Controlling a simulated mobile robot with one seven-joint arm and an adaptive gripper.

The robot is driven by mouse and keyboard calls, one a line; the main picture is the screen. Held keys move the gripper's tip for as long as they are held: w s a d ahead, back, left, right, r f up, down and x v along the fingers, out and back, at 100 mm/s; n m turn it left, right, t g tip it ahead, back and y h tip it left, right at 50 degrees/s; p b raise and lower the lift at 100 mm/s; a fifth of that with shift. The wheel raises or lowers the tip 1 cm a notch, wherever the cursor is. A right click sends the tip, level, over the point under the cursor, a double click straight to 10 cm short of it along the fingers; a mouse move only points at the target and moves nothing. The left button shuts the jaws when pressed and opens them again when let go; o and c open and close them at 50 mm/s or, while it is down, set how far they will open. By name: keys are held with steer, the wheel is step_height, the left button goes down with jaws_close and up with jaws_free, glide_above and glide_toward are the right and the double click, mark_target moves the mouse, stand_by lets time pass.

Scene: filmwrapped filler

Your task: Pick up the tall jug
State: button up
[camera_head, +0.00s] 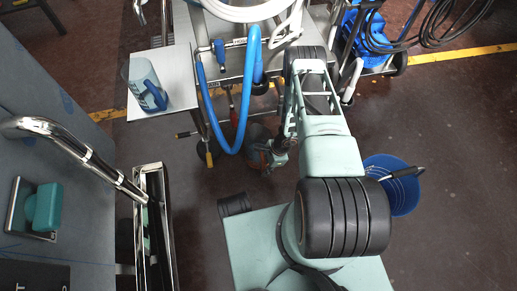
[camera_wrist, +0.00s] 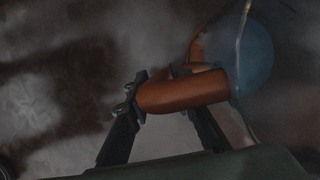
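A clear jug with an orange handle (camera_wrist: 185,92) shows in the wrist view; its round bluish body (camera_wrist: 240,55) is at the upper right. My gripper (camera_wrist: 158,74) has its two dark fingers apart around the near end of this handle. The left finger is beside it and the right finger passes partly behind it; firm contact cannot be told. In the head view an orange and grey jug (camera_head: 257,148) stands low, left of my arm, which partly hides my gripper. Another clear jug with a blue handle (camera_head: 147,84) stands on a white tabletop. Which is taller is unclear.
The white tabletop (camera_head: 178,75) and a cart with a blue hose (camera_head: 246,95) lie ahead. A blue bucket (camera_head: 403,190) stands right of my arm. A chrome rail (camera_head: 155,215) and grey counter (camera_head: 85,150) are at left. Open floor lies right.

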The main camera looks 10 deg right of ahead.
jaws_close()
steer(key=shift+r, duration=0.2)
